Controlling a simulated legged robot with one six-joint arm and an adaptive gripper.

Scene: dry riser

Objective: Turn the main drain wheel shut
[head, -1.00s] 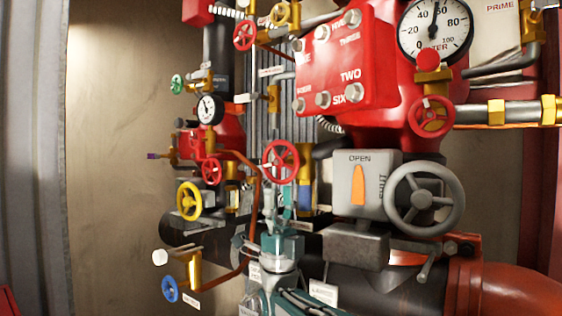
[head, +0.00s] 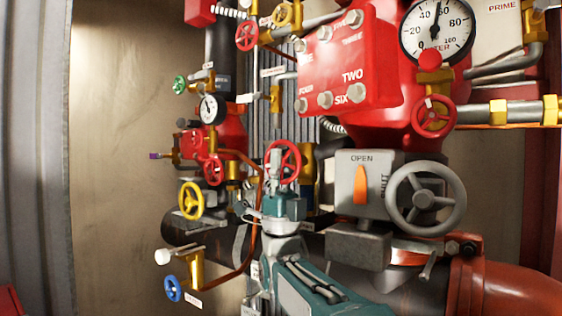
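Several handwheels show, and no readable label tells me which is the main drain wheel. A red wheel (head: 291,158) stands upright at the centre, just behind my gripper (head: 274,164). My gripper points up and its tip overlaps the left part of this wheel; I cannot tell whether they touch. Its fingers are too small and overlapped to tell open from shut. A yellow wheel (head: 190,200) is at the left.
A blue wheel (head: 173,288) is low left, a green wheel (head: 179,84) upper left. Other red wheels (head: 432,116) sit around the red valve body. A copper pipe (head: 256,215) runs left of my arm. A thick dark pipe (head: 410,295) crosses below. Bare wall (head: 120,150) is left.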

